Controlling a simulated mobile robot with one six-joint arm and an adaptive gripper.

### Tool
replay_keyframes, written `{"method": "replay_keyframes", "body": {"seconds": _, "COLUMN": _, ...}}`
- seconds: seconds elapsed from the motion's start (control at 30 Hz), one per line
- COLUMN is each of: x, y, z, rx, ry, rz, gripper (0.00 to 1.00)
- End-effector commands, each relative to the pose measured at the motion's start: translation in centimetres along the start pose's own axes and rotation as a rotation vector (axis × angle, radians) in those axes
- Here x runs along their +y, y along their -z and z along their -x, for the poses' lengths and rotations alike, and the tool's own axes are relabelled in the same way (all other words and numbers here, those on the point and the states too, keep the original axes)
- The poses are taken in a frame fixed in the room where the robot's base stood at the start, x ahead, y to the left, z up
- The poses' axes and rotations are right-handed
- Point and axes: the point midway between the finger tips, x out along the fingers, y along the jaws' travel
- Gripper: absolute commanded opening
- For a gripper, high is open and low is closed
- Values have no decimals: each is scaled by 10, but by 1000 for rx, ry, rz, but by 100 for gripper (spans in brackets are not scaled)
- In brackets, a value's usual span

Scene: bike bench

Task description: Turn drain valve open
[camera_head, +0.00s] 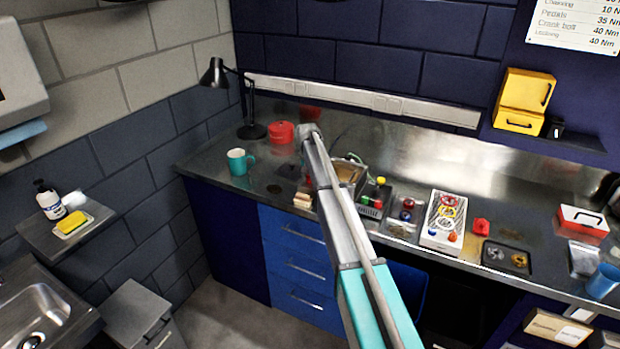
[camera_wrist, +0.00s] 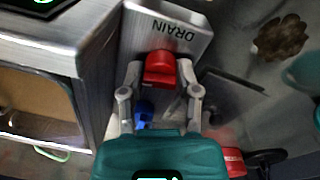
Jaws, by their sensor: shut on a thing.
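The drain valve's red handle (camera_wrist: 160,68) shows in the wrist view, in front of a grey plate marked DRAIN (camera_wrist: 205,37). My gripper (camera_wrist: 160,75) has its two grey fingers on either side of the red handle, shut on it. A small blue part (camera_wrist: 144,112) sits between the fingers, nearer the palm. In the head view my arm reaches to the back of the steel bench, and the valve and fingers are hidden there.
A grey metal box with a brown interior (camera_wrist: 38,105) stands close left of my gripper in the wrist view. On the bench are a teal mug (camera_head: 237,162), a red tin (camera_head: 281,132), a black lamp (camera_head: 251,130) and a white tray (camera_head: 432,240) of coloured parts.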

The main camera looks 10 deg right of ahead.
Motion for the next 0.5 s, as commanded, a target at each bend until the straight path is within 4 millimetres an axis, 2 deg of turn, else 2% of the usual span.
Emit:
{"method": "replay_keyframes", "body": {"seconds": 0.03, "x": -2, "y": 0, "z": 0, "rx": 0, "ry": 2, "rz": 2, "gripper": 0}}
{"method": "replay_keyframes", "body": {"seconds": 0.07, "x": -2, "y": 0, "z": 0, "rx": 0, "ry": 2, "rz": 2, "gripper": 46}}
{"method": "replay_keyframes", "body": {"seconds": 0.2, "x": -1, "y": 0, "z": 0, "rx": 0, "ry": 1, "rz": 2, "gripper": 72}}
{"method": "replay_keyframes", "body": {"seconds": 0.23, "x": -1, "y": 0, "z": 0, "rx": 0, "ry": 1, "rz": 2, "gripper": 76}}
{"method": "replay_keyframes", "body": {"seconds": 0.5, "x": -1, "y": 0, "z": 0, "rx": 0, "ry": 0, "rz": 2, "gripper": 76}}
